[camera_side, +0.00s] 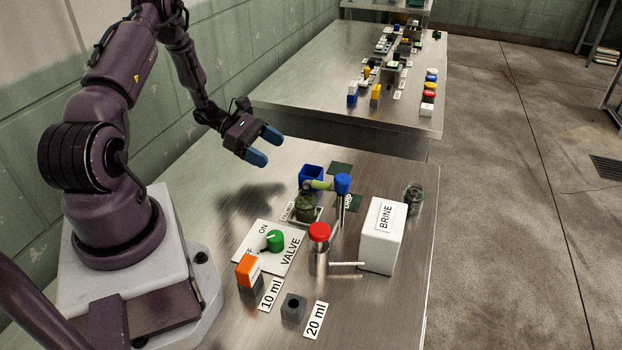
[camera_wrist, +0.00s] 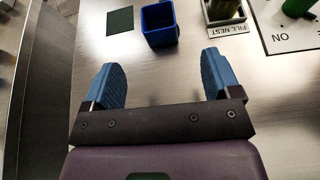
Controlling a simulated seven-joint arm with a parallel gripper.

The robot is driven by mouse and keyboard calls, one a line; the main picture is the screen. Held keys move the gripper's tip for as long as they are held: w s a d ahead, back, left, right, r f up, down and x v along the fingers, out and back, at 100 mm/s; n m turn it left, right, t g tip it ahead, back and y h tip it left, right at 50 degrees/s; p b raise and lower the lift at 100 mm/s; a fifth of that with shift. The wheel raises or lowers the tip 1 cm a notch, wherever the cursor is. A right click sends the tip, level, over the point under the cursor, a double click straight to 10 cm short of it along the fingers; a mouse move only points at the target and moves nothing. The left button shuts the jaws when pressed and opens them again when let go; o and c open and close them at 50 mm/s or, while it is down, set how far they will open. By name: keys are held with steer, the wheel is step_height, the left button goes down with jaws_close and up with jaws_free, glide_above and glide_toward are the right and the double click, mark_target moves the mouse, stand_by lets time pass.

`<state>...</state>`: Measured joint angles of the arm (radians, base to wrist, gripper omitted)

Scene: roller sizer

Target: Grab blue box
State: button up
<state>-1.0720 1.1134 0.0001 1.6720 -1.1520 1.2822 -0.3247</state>
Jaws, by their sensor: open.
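The blue box (camera_side: 311,176) is a small open-topped blue cube standing on the metal table, near the back of the worktop in the side view. In the wrist view the blue box (camera_wrist: 160,24) lies ahead of my fingertips, at the top and roughly between them. My gripper (camera_side: 264,145) is open and empty, held above the table to the left of the box and apart from it. Its two blue fingers also show spread wide in the wrist view (camera_wrist: 162,72).
A dark green square (camera_wrist: 120,21) lies beside the box. A fill nest with a jar (camera_side: 305,207), a blue-topped post (camera_side: 343,184), a valve panel (camera_side: 270,247), a red-topped cylinder (camera_side: 319,235) and a white BRINE box (camera_side: 383,237) stand nearby. The table left of the box is clear.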

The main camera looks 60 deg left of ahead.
steer(key=shift+w+d+r, duration=0.15)
steer(key=shift+w+d, duration=0.05)
steer(key=shift+w, duration=0.1)
glide_toward(320, 177)
steer(key=w+f, duration=0.1)
steer(key=w+d, duration=0.1)
steer(key=shift+w+d+f, duration=0.3)
steer(key=shift+w+f, duration=0.05)
steer(key=shift+f, duration=0.05)
steer(key=shift+x, duration=2.65)
steer(key=shift+s+a+f, duration=0.1)
steer(key=shift+f, duration=0.1)
steer(key=c, duration=1)
